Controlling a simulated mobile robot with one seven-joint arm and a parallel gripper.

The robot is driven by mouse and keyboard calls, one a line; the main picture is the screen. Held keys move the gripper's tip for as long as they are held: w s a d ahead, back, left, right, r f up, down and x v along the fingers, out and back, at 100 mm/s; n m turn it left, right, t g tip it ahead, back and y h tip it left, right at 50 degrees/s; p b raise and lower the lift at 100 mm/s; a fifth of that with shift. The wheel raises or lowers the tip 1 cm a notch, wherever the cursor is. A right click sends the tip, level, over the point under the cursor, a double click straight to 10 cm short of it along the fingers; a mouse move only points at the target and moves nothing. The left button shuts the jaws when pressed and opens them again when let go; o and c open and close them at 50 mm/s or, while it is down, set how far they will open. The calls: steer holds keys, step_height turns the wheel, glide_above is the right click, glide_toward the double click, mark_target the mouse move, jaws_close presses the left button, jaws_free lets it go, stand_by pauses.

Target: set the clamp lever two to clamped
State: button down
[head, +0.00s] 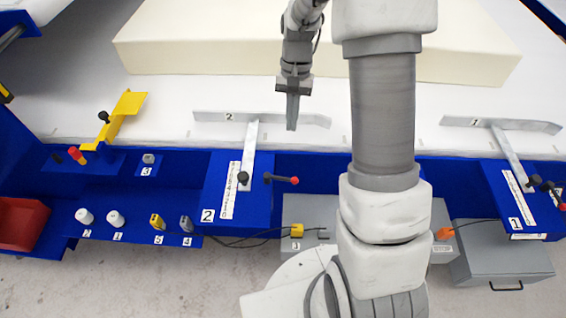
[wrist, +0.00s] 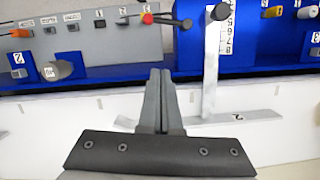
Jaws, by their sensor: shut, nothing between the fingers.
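Clamp two is a blue block (head: 258,205) labelled 2 at the front edge of the white table, with a scale strip. Its lever (head: 283,179) is a short rod with a red ball end, pointing right from the block. In the wrist view the red-ended lever (wrist: 165,21) points left, at the top. The metal clamp bar (head: 205,117) marked 2 lies across the white surface; it also shows in the wrist view (wrist: 262,116). My gripper (head: 291,128) is shut and empty, above the white surface at the bar's right part, behind the lever and apart from it.
A cream foam block (head: 200,40) lies at the back. Clamp one (head: 500,190) is at the right. A yellow bracket (head: 125,108), small numbered parts and a red bin (head: 20,222) are at the left. Grey boxes (head: 500,255) stand below the front edge.

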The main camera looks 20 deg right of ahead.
steer(key=shift+f, duration=0.1)
steer(key=s+a+f, duration=0.3)
steer(key=s+f, duration=0.2)
steer(key=f, duration=0.5)
steer(key=shift+s+f+b, duration=0.15)
steer(key=shift+s+b, duration=0.15)
steer(key=shift+b, duration=0.1)
